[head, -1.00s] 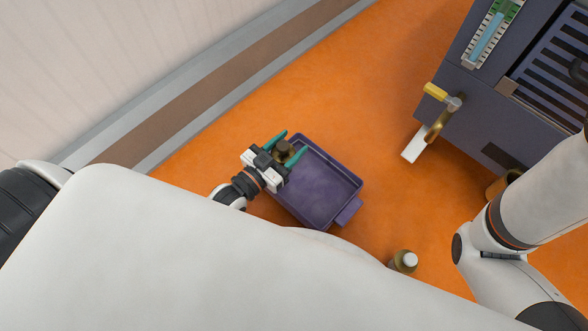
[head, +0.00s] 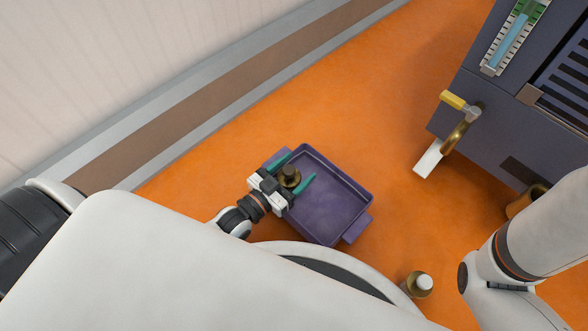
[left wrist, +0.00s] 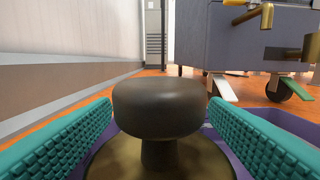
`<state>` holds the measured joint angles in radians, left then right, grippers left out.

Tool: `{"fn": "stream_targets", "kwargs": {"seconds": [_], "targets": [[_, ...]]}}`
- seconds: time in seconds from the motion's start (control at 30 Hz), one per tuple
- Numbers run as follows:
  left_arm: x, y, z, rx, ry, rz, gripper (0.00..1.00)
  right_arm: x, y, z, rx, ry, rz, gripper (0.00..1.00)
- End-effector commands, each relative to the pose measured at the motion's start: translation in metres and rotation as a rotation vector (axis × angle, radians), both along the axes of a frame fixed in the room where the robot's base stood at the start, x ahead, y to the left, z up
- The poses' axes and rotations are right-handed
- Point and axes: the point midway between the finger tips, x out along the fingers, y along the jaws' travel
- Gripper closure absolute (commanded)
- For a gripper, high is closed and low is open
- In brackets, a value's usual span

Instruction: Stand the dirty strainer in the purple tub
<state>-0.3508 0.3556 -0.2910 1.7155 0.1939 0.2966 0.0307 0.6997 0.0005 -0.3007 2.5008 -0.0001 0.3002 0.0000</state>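The dirty strainer, a brass-coloured disc with a dark round knob (head: 289,175), is upright at the left end of the purple tub (head: 335,205). It appears to be inside the tub's wall, but the gripper hides part of its base. My left gripper (head: 301,165) reaches in from the lower left, with its teal fingers apart on either side of the knob. In the left wrist view the dark knob (left wrist: 160,105) stands between the two fingers, with a gap on each side. My right gripper is outside the view; only that arm shows.
A dark machine (head: 480,110) with a brass spout and yellow-tipped lever stands at the upper right. A brass piece with a white top (head: 421,284) stands at the lower right. A grey ledge (head: 200,110) and wall run along the upper left.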

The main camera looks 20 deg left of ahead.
Motion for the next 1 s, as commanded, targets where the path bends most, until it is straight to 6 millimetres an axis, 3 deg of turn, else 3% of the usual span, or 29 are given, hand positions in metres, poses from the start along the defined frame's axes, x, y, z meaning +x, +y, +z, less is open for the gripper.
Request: {"fn": "stream_targets", "kwargs": {"seconds": [0.37, 0.47, 0.8, 1.0], "targets": [[0.000, 0.000, 0.004, 0.000, 0.000, 0.000, 0.25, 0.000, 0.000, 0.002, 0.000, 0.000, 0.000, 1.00], [-0.011, 0.004, 0.006, 0.002, 0.005, 0.000, 0.25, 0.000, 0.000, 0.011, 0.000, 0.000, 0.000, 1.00], [-0.079, 0.028, 0.007, 0.000, 0.006, 0.000, 0.25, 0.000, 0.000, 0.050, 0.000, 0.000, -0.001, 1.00], [-0.105, 0.038, 0.005, 0.001, 0.003, 0.000, 0.25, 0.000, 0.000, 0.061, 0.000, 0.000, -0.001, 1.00]]}}
